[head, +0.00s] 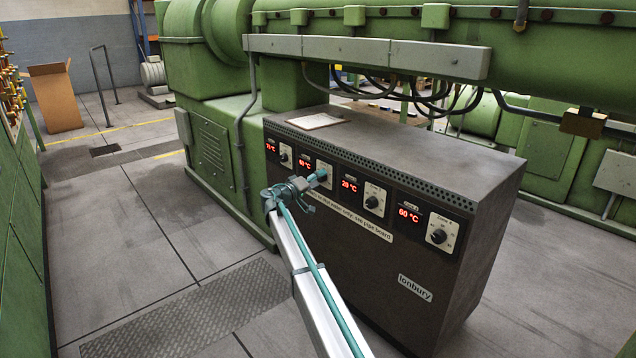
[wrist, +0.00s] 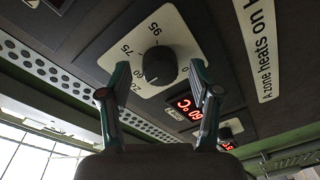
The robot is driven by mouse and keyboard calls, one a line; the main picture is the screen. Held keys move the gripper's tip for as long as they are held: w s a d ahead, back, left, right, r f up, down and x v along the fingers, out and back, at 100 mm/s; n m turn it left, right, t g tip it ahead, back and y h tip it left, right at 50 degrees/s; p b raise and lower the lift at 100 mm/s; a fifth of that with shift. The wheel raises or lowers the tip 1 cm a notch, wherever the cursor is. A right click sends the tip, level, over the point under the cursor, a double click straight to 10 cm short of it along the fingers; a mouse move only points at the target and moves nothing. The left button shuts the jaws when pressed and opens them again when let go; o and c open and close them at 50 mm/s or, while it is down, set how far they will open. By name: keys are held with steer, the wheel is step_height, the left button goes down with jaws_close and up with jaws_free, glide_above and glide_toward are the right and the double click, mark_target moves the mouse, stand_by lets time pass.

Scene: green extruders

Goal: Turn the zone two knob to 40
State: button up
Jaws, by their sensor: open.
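The grey control cabinet (head: 440,290) has a row of knobs on dial plates, each with a red display. The second knob from the left is mostly hidden behind my gripper (head: 316,180) in the head view; the display beside it (head: 305,164) seems to read 60 °C. In the wrist view a round black knob (wrist: 158,65) sits on a white dial plate with 75 and 95 legible, beside a display (wrist: 187,107) that seems to read 60 °C. My gripper (wrist: 159,84) is open, its fingers apart on either side of the knob. Contact cannot be told.
Other knobs sit left (head: 285,157) and right (head: 372,202) of my gripper, with one (head: 438,236) farther right. A paper sheet (head: 315,121) lies on the cabinet top. The green extruder (head: 400,25) runs above and behind. The floor (head: 150,250) at front left is clear.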

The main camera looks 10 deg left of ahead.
steer(key=shift+w+d, duration=0.15)
steer(key=shift+w, duration=0.05)
steer(key=c, duration=1.1)
steer(key=shift+c, duration=0.2)
steer(key=shift+r+n+p, duration=0.15)
steer(key=shift+n+p, duration=0.15)
steer(key=shift+p, duration=0.2)
steer(key=n+g+p, duration=0.1)
steer(key=n+p, duration=0.9)
steer(key=p, duration=0.4)
steer(key=shift+n, duration=0.4)
